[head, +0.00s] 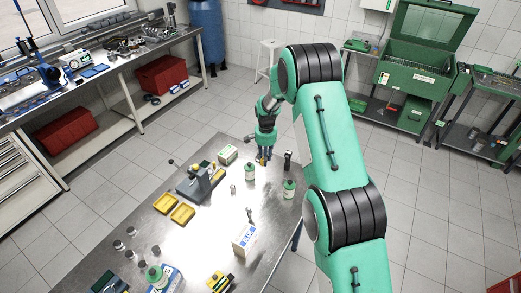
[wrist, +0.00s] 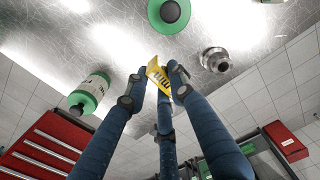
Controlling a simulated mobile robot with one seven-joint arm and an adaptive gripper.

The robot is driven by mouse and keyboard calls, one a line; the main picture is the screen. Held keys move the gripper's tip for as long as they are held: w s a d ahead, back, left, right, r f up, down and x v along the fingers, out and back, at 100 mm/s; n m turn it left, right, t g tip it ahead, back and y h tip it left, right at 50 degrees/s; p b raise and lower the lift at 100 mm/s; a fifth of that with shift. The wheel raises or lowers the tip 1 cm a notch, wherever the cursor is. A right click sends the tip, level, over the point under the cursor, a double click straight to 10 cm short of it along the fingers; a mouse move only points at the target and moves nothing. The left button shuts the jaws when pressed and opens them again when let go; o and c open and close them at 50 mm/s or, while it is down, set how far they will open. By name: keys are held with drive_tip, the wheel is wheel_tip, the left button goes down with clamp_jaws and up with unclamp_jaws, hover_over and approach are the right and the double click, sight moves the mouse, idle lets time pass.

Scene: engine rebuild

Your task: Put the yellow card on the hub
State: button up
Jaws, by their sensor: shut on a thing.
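My gripper (wrist: 157,84), with its blue fingers, is shut on the yellow card (wrist: 155,74) in the wrist view. The card has dark print and is tilted between the fingertips. A round grey metal part with a central stud, which looks like the hub (wrist: 215,59), is on the steel table in the wrist view, apart from the card and to its right. In the head view my gripper (head: 265,150) is over the far right part of the table; the card cannot be made out there, and I cannot tell the hub for sure.
The steel table (head: 150,215) holds green-capped bottles (head: 249,172), a dark upright object (head: 287,160), yellow trays (head: 182,213), a vise-like tool (head: 196,182) and boxes (head: 244,238). In the wrist view a bottle (wrist: 90,94) is left and a green cap (wrist: 169,13) is above the card.

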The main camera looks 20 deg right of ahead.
drive_tip(key=w, duration=0.3)
drive_tip(key=w+p, duration=0.1)
drive_tip(key=w, duration=0.3)
drive_tip(key=w+f, duration=0.1)
drive_tip(key=w, duration=0.3)
drive_tip(key=shift+w+d+p, duration=0.2)
drive_tip(key=shift+d+p, duration=0.1)
drive_tip(key=shift+f, duration=0.1)
drive_tip(key=shift+f+p, duration=0.45)
drive_tip(key=shift+f, duration=1.25)
drive_tip(key=shift+f, duration=0.1)
drive_tip(key=o, duration=1.1)
drive_tip(key=shift+c, duration=0.2)
wheel_tip(320, 180, up, 12)
drive_tip(key=b, duration=0.2)
